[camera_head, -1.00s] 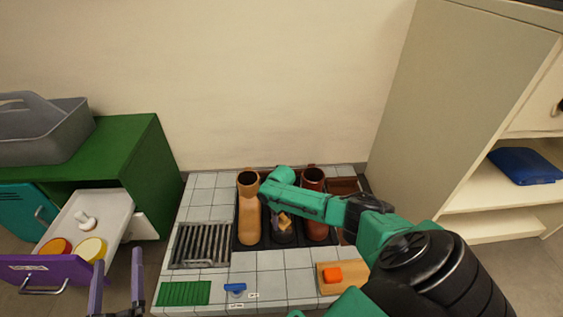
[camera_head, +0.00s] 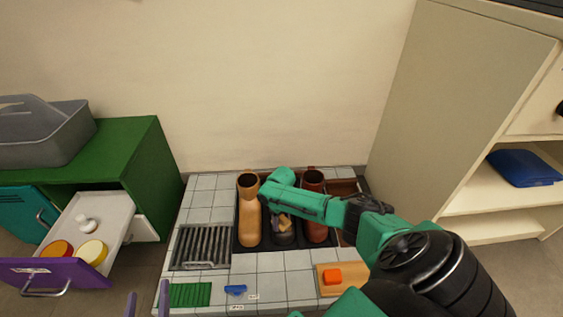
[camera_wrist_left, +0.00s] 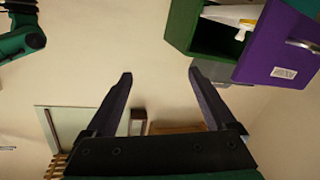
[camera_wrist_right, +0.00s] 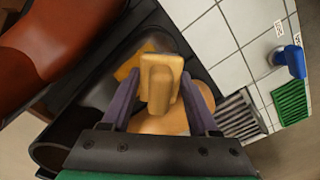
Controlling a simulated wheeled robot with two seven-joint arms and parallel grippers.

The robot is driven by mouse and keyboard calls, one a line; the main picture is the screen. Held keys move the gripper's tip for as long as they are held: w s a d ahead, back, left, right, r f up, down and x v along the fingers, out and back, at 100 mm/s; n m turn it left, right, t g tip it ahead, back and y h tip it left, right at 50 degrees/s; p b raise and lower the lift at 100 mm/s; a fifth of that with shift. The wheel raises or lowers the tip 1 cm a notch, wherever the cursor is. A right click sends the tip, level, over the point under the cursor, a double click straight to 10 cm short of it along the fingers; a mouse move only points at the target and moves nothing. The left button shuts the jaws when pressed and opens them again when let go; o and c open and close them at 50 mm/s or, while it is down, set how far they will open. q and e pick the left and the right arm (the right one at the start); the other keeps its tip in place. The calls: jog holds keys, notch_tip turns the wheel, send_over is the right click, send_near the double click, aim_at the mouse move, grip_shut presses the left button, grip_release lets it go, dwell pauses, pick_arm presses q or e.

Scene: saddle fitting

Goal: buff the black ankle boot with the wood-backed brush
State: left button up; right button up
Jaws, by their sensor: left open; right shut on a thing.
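The black ankle boot (camera_head: 284,239) stands in the dark tray between a tan boot (camera_head: 249,215) and a brown boot (camera_head: 314,205). My right arm hides much of it in the head view. My right gripper (camera_wrist_right: 158,92) is shut on the wood-backed brush (camera_wrist_right: 160,75), over the black boot. The brush's underside is hidden, so I cannot tell whether it touches the boot. My left gripper (camera_head: 147,296) is open and empty at the lower edge of the head view. Its two fingers stand apart in the left wrist view (camera_wrist_left: 160,85).
The tiled bench (camera_head: 270,262) holds a grate (camera_head: 202,246), a green ribbed pad (camera_head: 190,294), a blue tool (camera_head: 235,290) and an orange block on a board (camera_head: 332,276). An open purple-fronted drawer (camera_head: 55,272) with tins juts out at the left. A cabinet (camera_head: 470,110) stands right.

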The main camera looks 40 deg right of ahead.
aim_at(282, 216)
jog(key=shift+r, duration=0.25)
jog(key=shift+r+p, duration=0.35)
jog(key=shift+p, duration=0.25)
notch_tip(282, 216, up, 2)
jog(key=p, duration=0.2)
jog(key=shift+p, duration=0.4)
jog(key=shift+r+p, duration=0.6)
jog(key=shift+p, duration=0.05)
jog(key=shift+r+p, duration=0.5)
jog(key=shift+p, duration=0.2)
pick_arm(q)
jog(key=s+f+g, duration=0.2)
jog(key=s+g, duration=0.2)
jog(key=s, duration=0.2)
jog(key=shift+s+g+y, duration=0.25)
jog(key=shift+g+y, duration=0.05)
jog(key=shift+g, duration=0.1)
jog(key=shift+s+d+f, duration=0.15)
jog(key=shift+d+f, duration=0.05)
jog(key=shift+d, duration=0.05)
